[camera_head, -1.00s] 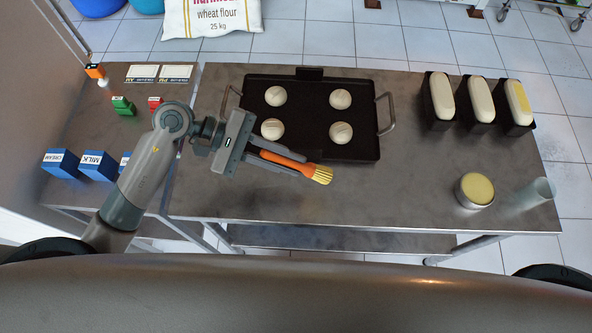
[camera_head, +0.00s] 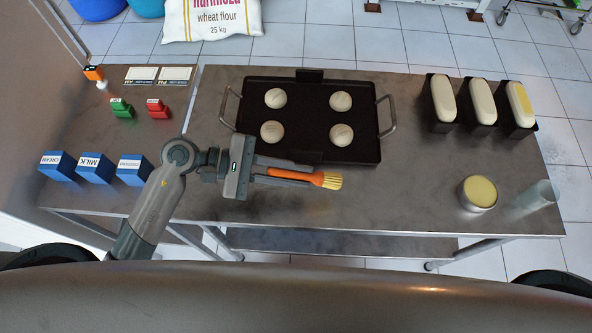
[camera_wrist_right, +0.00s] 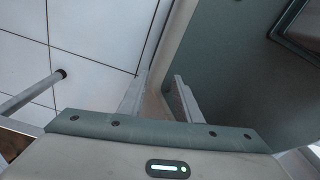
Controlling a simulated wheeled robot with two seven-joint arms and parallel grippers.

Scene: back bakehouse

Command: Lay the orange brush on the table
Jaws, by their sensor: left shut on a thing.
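The orange brush (camera_head: 318,179) has an orange handle and pale yellow bristles that point right. My left gripper (camera_head: 308,176) is shut on its handle, and the fingers hide part of it. The brush lies about level across the view, over the table (camera_head: 300,210) just in front of the black tray. I cannot tell how far it is above the table top. My right gripper (camera_wrist_right: 160,76) shows only in the right wrist view; its two fingers are apart with nothing between them.
The black tray (camera_head: 258,90) with several dough rounds is behind the brush. Loaf tins (camera_head: 442,122), a round tin (camera_head: 478,193) and a clear cup (camera_head: 535,198) stand to the right. Blue boxes (camera_head: 95,168) stand left. The table's front middle is bare.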

